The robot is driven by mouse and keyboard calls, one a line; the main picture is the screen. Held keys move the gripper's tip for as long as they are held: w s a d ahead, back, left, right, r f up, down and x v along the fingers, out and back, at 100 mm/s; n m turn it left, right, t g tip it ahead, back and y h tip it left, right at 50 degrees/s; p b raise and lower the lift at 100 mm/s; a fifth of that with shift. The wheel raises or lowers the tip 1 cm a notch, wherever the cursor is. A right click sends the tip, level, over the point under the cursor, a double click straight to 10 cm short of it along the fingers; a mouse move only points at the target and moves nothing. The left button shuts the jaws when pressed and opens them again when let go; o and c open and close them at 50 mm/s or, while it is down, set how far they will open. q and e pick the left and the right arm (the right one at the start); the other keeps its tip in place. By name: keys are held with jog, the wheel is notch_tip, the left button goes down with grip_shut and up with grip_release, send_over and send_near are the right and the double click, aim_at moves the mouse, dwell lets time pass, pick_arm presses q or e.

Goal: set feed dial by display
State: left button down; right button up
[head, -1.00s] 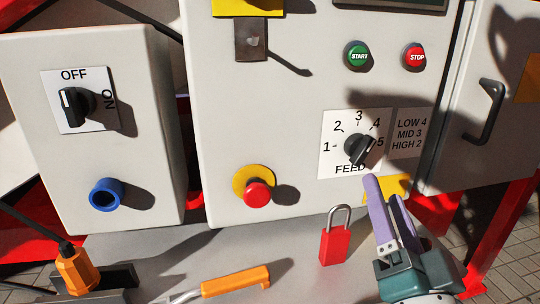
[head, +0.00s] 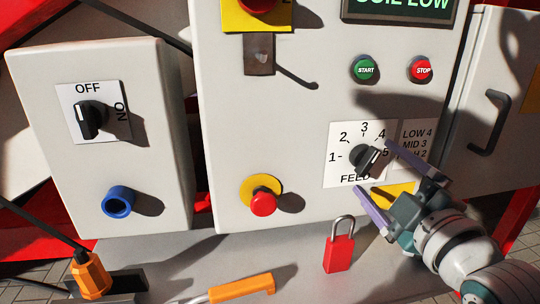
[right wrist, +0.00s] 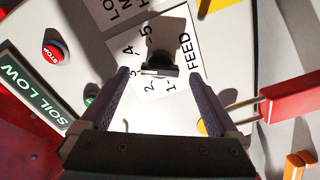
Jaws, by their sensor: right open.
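The black feed dial (head: 363,158) is on a white plate numbered 1 to 5. The display (head: 402,4) is cut off at the top; in the right wrist view the display (right wrist: 38,97) reads SOIL LOW. A label (head: 414,138) lists LOW 4, MID 3 and, partly hidden, HIGH 2. My right gripper (head: 373,166) is open, its fingers either side of the dial's front. In the right wrist view the dial (right wrist: 160,60) lies between and beyond the fingertips. My left gripper is out of view.
Green START (head: 365,68) and red STOP (head: 421,69) buttons sit above the dial. A red emergency knob (head: 263,203) is lower left. A red padlock (head: 339,252) stands below the dial. An orange-handled tool (head: 240,287) lies on the ledge. An OFF/ON switch (head: 90,117) is at left.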

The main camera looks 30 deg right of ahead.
aim_at(365, 160)
jog(key=shift+x, duration=1.4)
jog(key=shift+s, duration=0.1)
jog(key=c, duration=1.4)
jog(key=shift+r+m+p, duration=0.2)
jog(key=shift+m+p, duration=0.3)
jog(key=shift+m, duration=0.9)
jog(key=shift+f+m, duration=0.15)
jog(key=shift+m, duration=0.25)
